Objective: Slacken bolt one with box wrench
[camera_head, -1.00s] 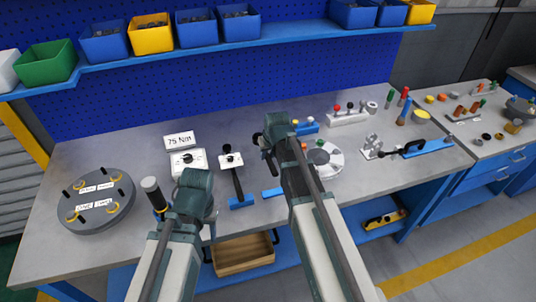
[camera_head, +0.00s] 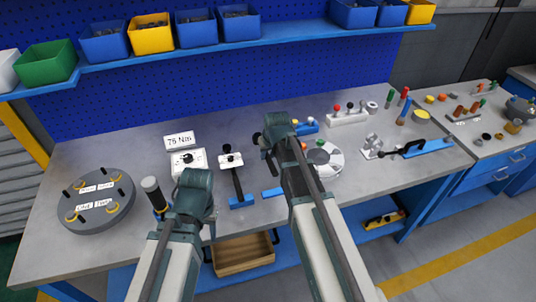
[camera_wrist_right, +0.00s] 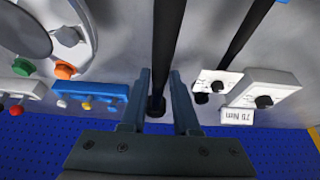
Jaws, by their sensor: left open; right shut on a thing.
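The grey round flanged shell (camera_head: 122,217) lies at the left of the bench in the head view, with several bolts and two white labels on top. The lower label seems to read ONE and TWO; bolt one appears to be the lower left bolt (camera_head: 72,215). My right gripper (camera_head: 264,152) is over the middle of the bench.
A segmented disc (camera_head: 323,158) is right of my right arm.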

